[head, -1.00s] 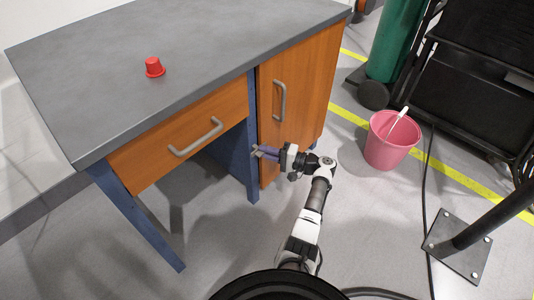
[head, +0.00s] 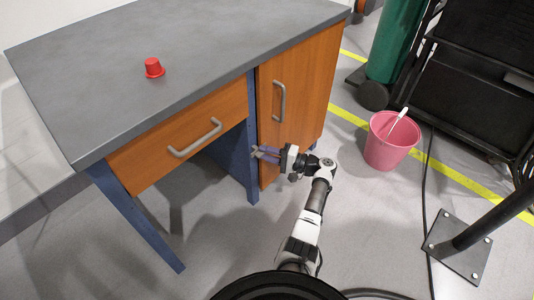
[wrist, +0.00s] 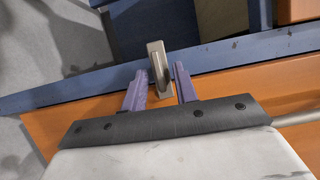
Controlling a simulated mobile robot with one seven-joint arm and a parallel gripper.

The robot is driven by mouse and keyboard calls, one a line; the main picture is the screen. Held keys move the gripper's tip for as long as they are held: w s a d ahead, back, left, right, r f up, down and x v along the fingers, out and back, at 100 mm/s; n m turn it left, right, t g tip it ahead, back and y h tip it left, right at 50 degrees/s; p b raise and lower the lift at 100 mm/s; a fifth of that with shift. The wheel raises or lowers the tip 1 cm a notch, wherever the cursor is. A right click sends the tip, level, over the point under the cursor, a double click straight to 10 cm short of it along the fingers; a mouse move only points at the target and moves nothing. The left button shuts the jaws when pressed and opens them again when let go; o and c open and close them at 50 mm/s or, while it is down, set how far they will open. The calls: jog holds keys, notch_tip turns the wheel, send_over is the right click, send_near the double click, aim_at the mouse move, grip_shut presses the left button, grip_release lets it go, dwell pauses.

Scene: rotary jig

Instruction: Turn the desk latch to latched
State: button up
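The desk latch (wrist: 159,65) is a small metal lever on the blue desk frame, seen in the wrist view. Its long side points toward my gripper and its lower end reaches over the orange door panel. My gripper (wrist: 160,73) is open, with one purple finger on each side of the latch. A narrow gap shows beside the lever, so the fingers do not look closed on it. In the head view my gripper (head: 256,153) is at the blue post beside the cabinet door (head: 299,95); the latch is too small to make out there.
The grey desk top (head: 110,90) holds a red cup-like object (head: 153,68). A drawer (head: 160,145) with a handle is left of my gripper. A pink bucket (head: 384,150) stands to the right on the floor, near a black post with a base plate (head: 457,250).

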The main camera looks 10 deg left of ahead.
jog(key=v, duration=1.3)
jog(key=shift+s+d+b, duration=0.15)
jog(key=shift+d+b, duration=0.15)
jog(key=shift+b, duration=0.05)
